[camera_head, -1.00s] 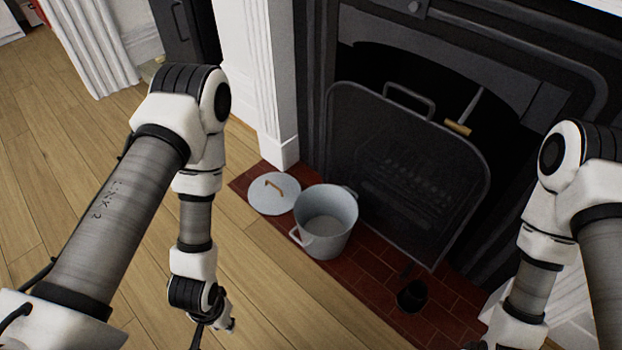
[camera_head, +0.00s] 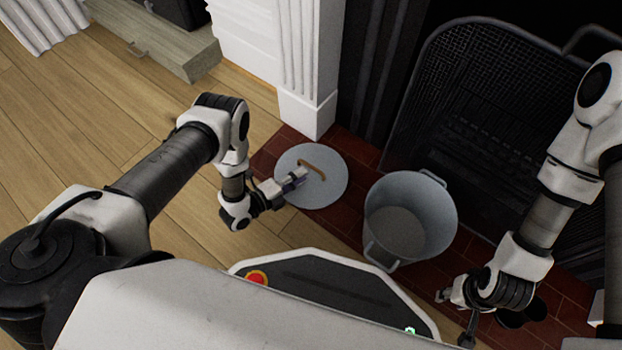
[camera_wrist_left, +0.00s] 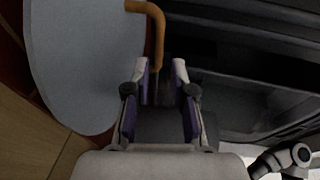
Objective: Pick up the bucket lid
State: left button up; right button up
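The bucket lid (camera_head: 296,165) is a round pale grey-blue disc with a curved wooden handle (camera_head: 313,166). It lies on the brick hearth left of the grey metal bucket (camera_head: 412,215), which stands upright and open. My left gripper (camera_head: 295,181) is over the lid, close to the handle. In the left wrist view the lid (camera_wrist_left: 75,60) fills the left side, and the handle (camera_wrist_left: 157,30) reaches down towards the gap between the open fingers of the left gripper (camera_wrist_left: 163,70). I cannot tell whether they touch it.
The brick hearth (camera_head: 362,150) borders the wooden floor (camera_head: 110,110). A white pillar (camera_head: 310,70) and a dark mesh fire screen (camera_head: 480,90) stand behind the lid and bucket. A black pot (camera_head: 530,312) is partly hidden by my right arm.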

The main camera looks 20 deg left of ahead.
aim_at(313, 169)
pick_arm(q)
jog(key=b+x, duration=0.2)
jog(key=x, duration=0.1)
jog(key=b+x, duration=0.2)
jog(key=shift+d+f, duration=0.15)
jog(key=shift+f, duration=0.25)
jog(key=shift+w+d, duration=0.2)
jog(key=shift+w, duration=0.1)
jog(key=shift+r, duration=0.25)
grip_shut()
notch_tip(313, 169, up, 18)
jog(key=p, duration=1.1)
